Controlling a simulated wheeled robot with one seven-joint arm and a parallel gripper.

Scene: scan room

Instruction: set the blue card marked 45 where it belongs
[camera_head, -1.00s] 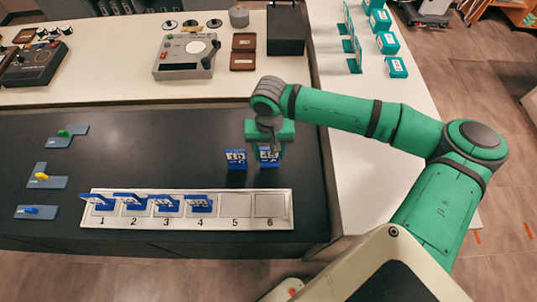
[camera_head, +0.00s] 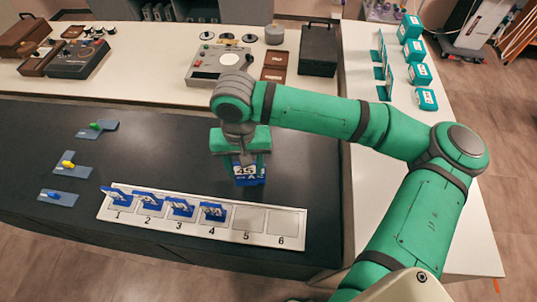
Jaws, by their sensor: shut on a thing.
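My gripper (camera_head: 241,158) points down over the dark table and is shut on the blue card marked 45 (camera_head: 246,171). The card is just behind the white numbered rack (camera_head: 107,210), near slot 5. More blue with white marks shows at the card's lower edge; I cannot tell whether it is a second card overlapping it. Blue cards stand in slot 1 (camera_head: 115,194), slot 2 (camera_head: 149,202), slot 3 (camera_head: 181,208) and slot 4 (camera_head: 213,211). Their marks are too small to read. Slot 5 (camera_head: 248,218) and slot 6 (camera_head: 285,223) are empty.
Blue-grey plates with a green (camera_head: 97,127), a yellow (camera_head: 68,165) and a blue (camera_head: 53,194) piece lie at the left. Teal boxes (camera_head: 420,74) stand on the right white counter. A grey device (camera_head: 218,66) and a black box (camera_head: 318,50) stand behind.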

